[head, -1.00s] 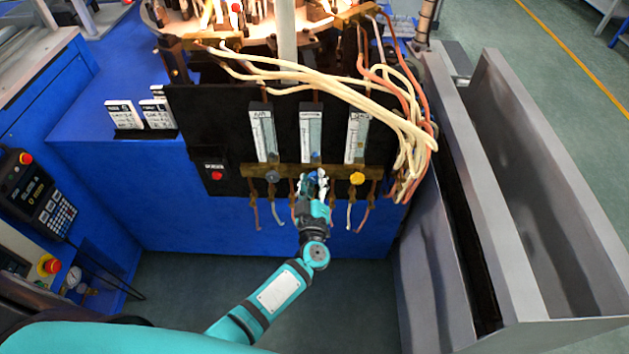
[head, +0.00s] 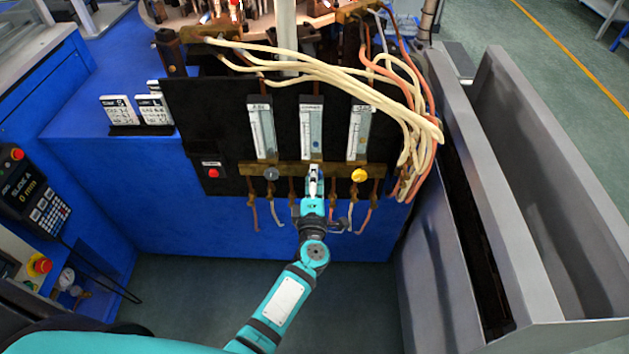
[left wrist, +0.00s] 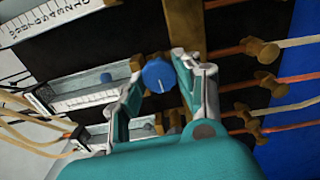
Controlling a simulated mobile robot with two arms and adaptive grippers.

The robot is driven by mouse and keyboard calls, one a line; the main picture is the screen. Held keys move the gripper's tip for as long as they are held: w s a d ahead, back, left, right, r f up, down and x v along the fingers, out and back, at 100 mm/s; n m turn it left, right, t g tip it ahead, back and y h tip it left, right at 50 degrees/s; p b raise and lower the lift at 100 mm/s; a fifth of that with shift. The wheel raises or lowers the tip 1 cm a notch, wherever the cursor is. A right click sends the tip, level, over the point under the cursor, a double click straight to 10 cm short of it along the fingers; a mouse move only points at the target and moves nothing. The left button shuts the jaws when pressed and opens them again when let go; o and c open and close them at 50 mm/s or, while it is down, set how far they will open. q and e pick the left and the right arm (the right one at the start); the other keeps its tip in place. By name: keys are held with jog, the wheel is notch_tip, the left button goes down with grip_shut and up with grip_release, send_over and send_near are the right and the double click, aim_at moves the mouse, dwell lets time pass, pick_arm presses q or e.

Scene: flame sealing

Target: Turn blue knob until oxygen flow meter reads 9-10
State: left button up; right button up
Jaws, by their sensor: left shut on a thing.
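The blue knob (left wrist: 158,75) sits between the two fingers of my left gripper (left wrist: 156,80) in the left wrist view, and the gripper is shut on it. In the head view the left gripper (head: 314,172) reaches up to the brass bar below the middle flow meter and hides most of the knob. The oxygen flow meter (head: 311,128) is the middle of three upright tubes on the black panel. It also shows in the left wrist view (left wrist: 85,98), lying sideways. Its reading is too small to tell. My right gripper is not in view.
A grey knob (head: 271,174) and a yellow knob (head: 359,175) flank my gripper on the brass bar (head: 330,169). Thin hoses hang below. Cream hoses (head: 330,72) loop over the panel's right. A red button (head: 212,172) is at the left. A grey metal bin (head: 470,190) stands right.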

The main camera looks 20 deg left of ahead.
pick_arm(q)
jog(key=shift+a+f+n, duration=0.1)
jog(key=shift+f+n, duration=0.05)
jog(key=shift+n, duration=0.45)
jog(key=o, duration=1.1)
